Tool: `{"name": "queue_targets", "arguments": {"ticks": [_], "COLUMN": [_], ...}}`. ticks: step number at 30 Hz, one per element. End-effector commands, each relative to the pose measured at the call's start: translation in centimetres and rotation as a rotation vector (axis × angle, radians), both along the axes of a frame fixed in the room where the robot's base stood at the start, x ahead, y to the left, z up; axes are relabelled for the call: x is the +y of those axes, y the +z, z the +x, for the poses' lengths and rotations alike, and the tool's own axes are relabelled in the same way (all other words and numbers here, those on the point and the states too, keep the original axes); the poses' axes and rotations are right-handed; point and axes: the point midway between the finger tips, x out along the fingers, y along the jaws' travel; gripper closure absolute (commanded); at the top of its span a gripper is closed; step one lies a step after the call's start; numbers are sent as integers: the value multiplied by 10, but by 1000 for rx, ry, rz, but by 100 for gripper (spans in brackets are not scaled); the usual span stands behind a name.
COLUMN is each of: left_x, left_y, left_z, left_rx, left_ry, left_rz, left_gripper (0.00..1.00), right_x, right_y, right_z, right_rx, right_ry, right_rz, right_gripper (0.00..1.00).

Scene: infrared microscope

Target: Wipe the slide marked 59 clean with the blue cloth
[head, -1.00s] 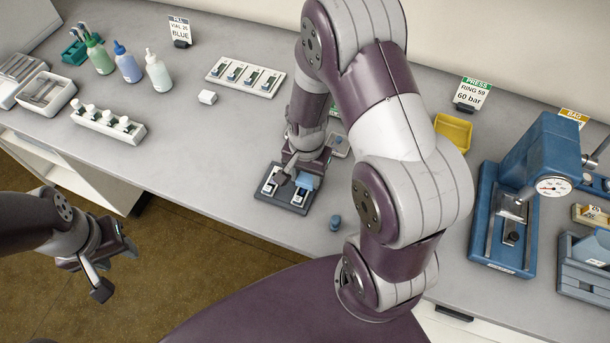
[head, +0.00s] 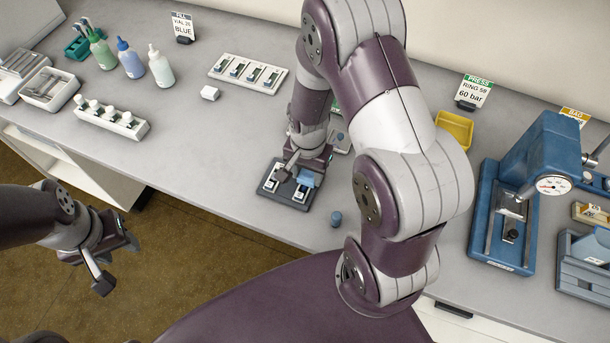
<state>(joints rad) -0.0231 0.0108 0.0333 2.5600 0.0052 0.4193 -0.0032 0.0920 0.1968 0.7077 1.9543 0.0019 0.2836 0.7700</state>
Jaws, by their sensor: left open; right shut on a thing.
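A dark slide holder (head: 268,188) lies near the front edge of the bench, with pale slides in it. One slide (head: 271,185) shows at its left and another (head: 299,197) at its right; their marks are too small to read. My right gripper (head: 294,173) points down over the holder and is shut on the blue cloth (head: 307,178). The cloth is at or just above the right slide; I cannot tell whether it touches. My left gripper (head: 118,264) is open and empty, out over the floor left of the bench edge.
A white rack of slides (head: 213,72) stands behind. A small white block (head: 209,93), a row of white-capped vials (head: 112,124) and bottles (head: 130,60) are at left. A blue press (head: 545,160) and yellow tray (head: 454,130) are at right.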

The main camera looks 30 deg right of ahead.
Motion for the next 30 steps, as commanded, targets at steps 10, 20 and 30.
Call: {"name": "queue_targets", "arguments": {"ticks": [10, 20, 30], "left_x": [0, 0, 0], "left_y": [1, 5, 5], "left_z": [0, 0, 0], "left_rx": [0, 0, 0], "left_ry": [0, 0, 0], "left_rz": [0, 0, 0], "left_gripper": [55, 55, 55], "right_x": [0, 15, 14], "right_y": [0, 0, -1], "right_z": [1, -13, -13], "right_rx": [0, 1, 1], "right_ry": [0, 1, -1], "right_rz": [0, 0, 0], "right_gripper": [78, 78, 78]}}
